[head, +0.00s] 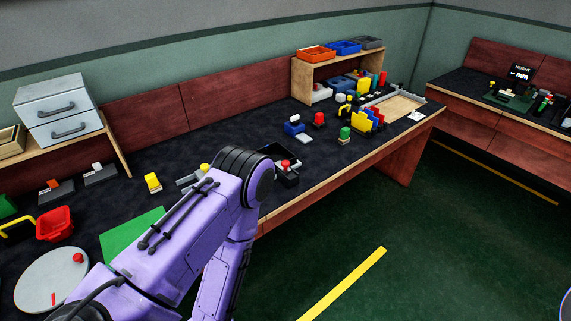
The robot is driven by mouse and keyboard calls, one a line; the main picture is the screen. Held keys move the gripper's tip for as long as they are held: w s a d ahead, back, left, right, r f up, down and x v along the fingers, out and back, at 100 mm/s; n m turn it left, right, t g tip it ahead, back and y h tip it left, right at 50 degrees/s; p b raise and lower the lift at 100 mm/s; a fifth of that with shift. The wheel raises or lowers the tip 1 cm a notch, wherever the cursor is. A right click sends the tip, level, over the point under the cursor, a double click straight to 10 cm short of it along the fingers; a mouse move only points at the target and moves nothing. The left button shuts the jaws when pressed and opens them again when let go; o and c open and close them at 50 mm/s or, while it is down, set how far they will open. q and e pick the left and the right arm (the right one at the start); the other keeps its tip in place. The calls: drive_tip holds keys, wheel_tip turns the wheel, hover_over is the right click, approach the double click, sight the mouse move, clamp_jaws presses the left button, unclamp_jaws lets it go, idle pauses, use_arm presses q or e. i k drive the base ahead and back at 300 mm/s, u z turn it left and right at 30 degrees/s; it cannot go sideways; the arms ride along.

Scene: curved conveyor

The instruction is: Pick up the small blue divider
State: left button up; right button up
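Upright coloured panels stand in a row near the front edge of the long workbench, toward its right end. The row has a yellow panel (361,120), a red panel (371,118) and a blue panel (378,115), standing close together. The blue panel is the likeliest small blue divider, but it is too small to be sure. A blue block-like piece (293,127) lies farther left on the bench. My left arm crosses the lower left, its elbow over the bench front and its forearm bending down. Neither gripper is in view.
A light wooden tray (421,103) lies right of the panels. A green-topped piece (345,134) and a red-topped piece (319,119) stand nearby. Behind them a wooden shelf (299,84) carries bins. My arm hides part of the bench front. The floor in front is open.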

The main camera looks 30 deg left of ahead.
sight(370, 117)
drive_tip(key=k, duration=0.5)
drive_tip(key=z, duration=1.6)
drive_tip(key=i, duration=1.2)
drive_tip(key=u, duration=2.1)
drive_tip(key=i, duration=0.35)
drive_tip(key=z, duration=1)
drive_tip(key=i, duration=0.9)
drive_tip(key=z, duration=0.45)
